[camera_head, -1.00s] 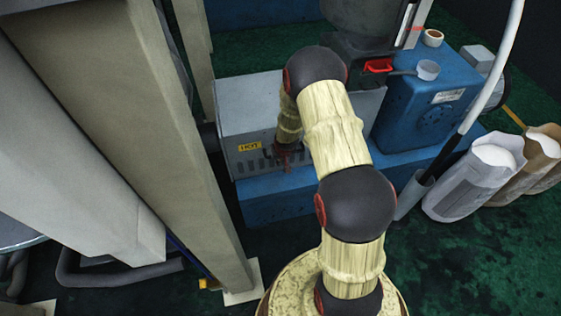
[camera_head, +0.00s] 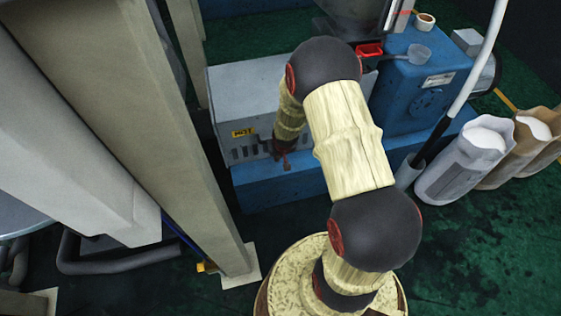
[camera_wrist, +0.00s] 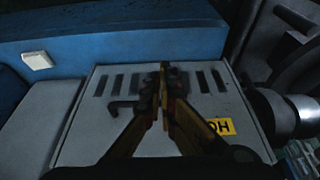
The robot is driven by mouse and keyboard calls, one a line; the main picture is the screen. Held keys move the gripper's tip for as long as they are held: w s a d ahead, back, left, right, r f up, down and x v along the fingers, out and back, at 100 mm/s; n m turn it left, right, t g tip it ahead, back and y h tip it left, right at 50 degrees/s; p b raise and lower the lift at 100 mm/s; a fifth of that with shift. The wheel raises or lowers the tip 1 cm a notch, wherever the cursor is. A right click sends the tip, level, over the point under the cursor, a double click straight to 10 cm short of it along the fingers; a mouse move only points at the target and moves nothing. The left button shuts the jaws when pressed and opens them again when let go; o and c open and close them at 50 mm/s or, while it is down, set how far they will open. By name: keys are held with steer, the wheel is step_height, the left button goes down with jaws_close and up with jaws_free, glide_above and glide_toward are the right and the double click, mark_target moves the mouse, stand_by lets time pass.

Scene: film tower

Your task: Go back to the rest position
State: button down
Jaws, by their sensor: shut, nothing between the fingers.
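My gripper (camera_head: 283,160) hangs at the end of my bent arm, in front of the grey machine housing (camera_head: 255,90) with slots and a yellow label (camera_head: 243,132). In the wrist view my gripper (camera_wrist: 163,72) has its fingers together with nothing between them. The slotted face of the housing (camera_wrist: 90,130) lies beyond the fingertips there. I cannot tell the exact gap between the fingers and the housing.
A blue machine (camera_head: 415,85) with a red-handled part (camera_head: 369,50) stands behind on a blue base (camera_head: 285,188). Beige posts (camera_head: 185,130) rise close at the left. Dark green floor (camera_head: 470,260) is open at lower right.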

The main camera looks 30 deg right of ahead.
steer(key=s, duration=0.2)
steer(key=s+a, duration=0.1)
steer(key=shift+r, duration=0.25)
